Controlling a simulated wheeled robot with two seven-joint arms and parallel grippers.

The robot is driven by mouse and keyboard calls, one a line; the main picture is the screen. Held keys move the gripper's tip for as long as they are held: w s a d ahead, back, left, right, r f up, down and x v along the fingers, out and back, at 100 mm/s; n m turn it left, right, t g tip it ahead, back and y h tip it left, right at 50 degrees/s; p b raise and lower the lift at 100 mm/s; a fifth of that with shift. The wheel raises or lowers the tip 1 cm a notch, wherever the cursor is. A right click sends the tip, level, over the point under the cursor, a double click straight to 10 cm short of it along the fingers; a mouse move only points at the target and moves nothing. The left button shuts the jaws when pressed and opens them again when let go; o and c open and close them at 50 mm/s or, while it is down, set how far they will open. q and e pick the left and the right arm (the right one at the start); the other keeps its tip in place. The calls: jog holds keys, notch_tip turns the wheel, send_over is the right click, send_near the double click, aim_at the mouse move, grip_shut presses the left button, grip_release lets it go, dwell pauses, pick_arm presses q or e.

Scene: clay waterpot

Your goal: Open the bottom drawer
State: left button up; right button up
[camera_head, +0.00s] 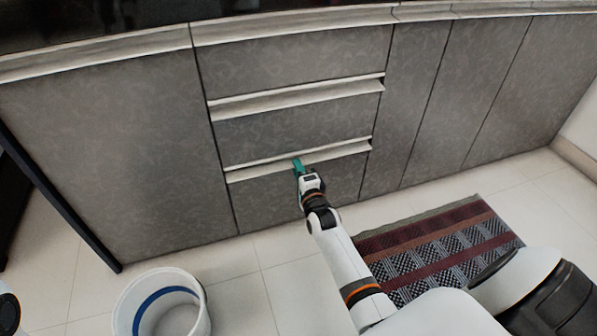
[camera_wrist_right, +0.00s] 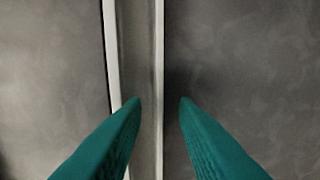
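The bottom drawer (camera_head: 268,203) is the lowest grey front in the middle stack of the cabinet and looks shut. Its pale handle rail (camera_head: 250,172) runs along its top edge. My right gripper (camera_head: 297,165) is at this rail, near its middle, with green fingers. In the right wrist view the fingers (camera_wrist_right: 160,100) are spread apart, one on each side of the upright-looking rail strip (camera_wrist_right: 138,60). The left fingertip overlaps the strip's edge in the picture; I cannot tell whether it touches. My left gripper is not in view.
Two more drawers (camera_head: 290,60) sit above, with plain cabinet doors (camera_head: 110,150) on both sides. A white bucket (camera_head: 125,312) with a blue band stands on the floor at lower left. A striped rug (camera_head: 440,245) lies right of my right arm. Tiled floor is clear between bucket and arm.

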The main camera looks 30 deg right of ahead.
jog(key=shift+c, duration=0.5)
grip_shut()
dwell(0.8)
